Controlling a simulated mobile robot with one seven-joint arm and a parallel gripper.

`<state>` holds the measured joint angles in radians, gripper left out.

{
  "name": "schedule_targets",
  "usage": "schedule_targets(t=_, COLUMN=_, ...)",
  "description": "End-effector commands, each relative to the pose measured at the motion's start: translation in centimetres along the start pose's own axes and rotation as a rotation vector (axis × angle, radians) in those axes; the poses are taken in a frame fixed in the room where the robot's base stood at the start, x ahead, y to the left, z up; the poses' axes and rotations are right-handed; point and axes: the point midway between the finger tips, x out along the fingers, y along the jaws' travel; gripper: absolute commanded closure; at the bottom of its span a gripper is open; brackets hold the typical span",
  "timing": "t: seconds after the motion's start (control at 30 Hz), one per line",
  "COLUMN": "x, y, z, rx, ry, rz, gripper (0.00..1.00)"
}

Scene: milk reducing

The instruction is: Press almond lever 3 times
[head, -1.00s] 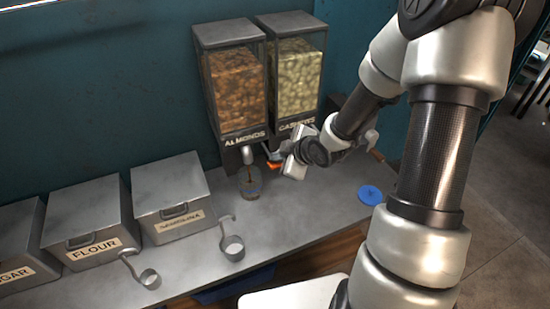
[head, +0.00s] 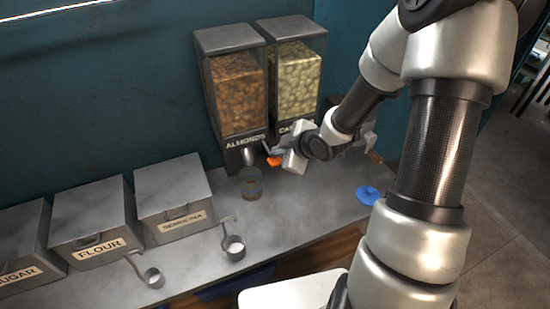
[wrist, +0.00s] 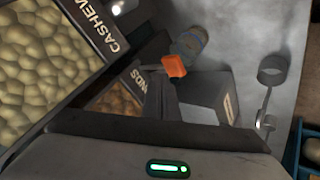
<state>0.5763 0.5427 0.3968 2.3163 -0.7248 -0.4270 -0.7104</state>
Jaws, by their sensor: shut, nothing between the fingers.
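The almond dispenser (head: 235,95) stands against the wall, full of brown nuts. A short metal piece that looks like its lever (head: 249,157) shows under the ALMONDS label, just left of my gripper. My gripper (head: 274,161) is shut and empty, its orange fingertips level with the dispenser front and right of that piece. In the wrist view the fingertips (wrist: 174,66) are beside a small metal part; I cannot tell whether they touch it. A glass jar (head: 250,184) with some brown contents stands below the dispenser and also shows in the wrist view (wrist: 189,42).
The cashew dispenser (head: 293,85) is directly right, its lower front behind my gripper. A blue lid (head: 368,195) lies on the counter (head: 300,215). Metal bins (head: 172,195) and two scoops (head: 234,247) are to the left.

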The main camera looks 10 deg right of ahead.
Motion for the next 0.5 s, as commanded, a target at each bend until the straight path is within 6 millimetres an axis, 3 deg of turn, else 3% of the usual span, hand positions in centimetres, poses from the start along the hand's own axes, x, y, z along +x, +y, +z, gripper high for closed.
schedule_targets(t=0.23, x=-0.3, y=0.2, z=-0.2, rx=-0.001, ry=0.001, rz=0.001, gripper=1.0)
schedule_targets(t=0.5, x=-2.1, y=1.6, z=-1.6, rx=0.0, ry=0.0, rz=0.001, gripper=1.0)
